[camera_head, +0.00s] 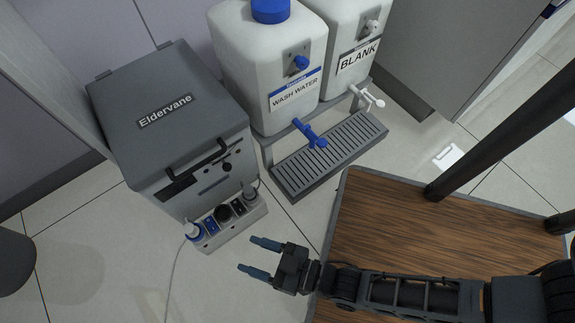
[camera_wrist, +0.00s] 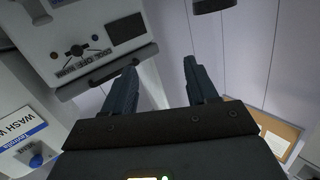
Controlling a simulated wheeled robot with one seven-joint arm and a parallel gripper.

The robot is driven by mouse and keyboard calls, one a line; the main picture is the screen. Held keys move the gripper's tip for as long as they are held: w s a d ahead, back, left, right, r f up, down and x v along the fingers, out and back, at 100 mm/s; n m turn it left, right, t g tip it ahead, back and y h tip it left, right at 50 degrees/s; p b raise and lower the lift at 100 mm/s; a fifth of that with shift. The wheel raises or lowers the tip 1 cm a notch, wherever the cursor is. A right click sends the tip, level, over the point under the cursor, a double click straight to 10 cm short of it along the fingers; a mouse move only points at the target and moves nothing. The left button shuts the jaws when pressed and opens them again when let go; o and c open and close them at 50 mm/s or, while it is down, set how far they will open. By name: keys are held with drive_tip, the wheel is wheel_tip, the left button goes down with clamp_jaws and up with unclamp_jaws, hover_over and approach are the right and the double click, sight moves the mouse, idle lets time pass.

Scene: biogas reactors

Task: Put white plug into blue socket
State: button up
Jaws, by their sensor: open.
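A white plug (camera_head: 191,229) with a white cord stands at the left end of the white socket strip (camera_head: 233,230), in front of the grey box. Blue shows around its base; I cannot tell how deep it sits. A blue socket (camera_head: 211,226) is just right of it, with dark sockets (camera_head: 224,213) further right. My gripper (camera_head: 247,254) is open and empty, in front of and to the right of the strip, apart from the plug. In the wrist view, my gripper's fingers (camera_wrist: 159,66) are spread with nothing between them; the plug and strip do not show there.
The grey Eldervane box (camera_head: 170,120) stands behind the strip. Wash water (camera_head: 270,65) and blank (camera_head: 350,40) containers stand behind a grated drip tray (camera_head: 330,150). A wooden tabletop (camera_head: 410,220) lies under my arm. Floor left of my gripper is clear except the cord.

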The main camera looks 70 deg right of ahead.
drive_tip(key=s+d+r, duration=0.3)
drive_tip(key=r, duration=0.6)
drive_tip(key=s+d+r+n+g, duration=0.1)
drive_tip(key=s+d+r, duration=0.2)
drive_tip(key=r, duration=0.6)
drive_tip(key=s+d+r+g, duration=0.1)
drive_tip(key=s+d+r, duration=0.3)
drive_tip(key=r, duration=0.5)
drive_tip(key=shift+s+n+y, duration=0.25)
drive_tip(key=shift+n+y, duration=0.05)
drive_tip(key=shift+n, duration=0.1)
drive_tip(key=shift+r, duration=0.1)
wheel_tip(320, 180, up, 31)
drive_tip(key=p, duration=3)
drive_tip(key=shift+p, duration=0.4)
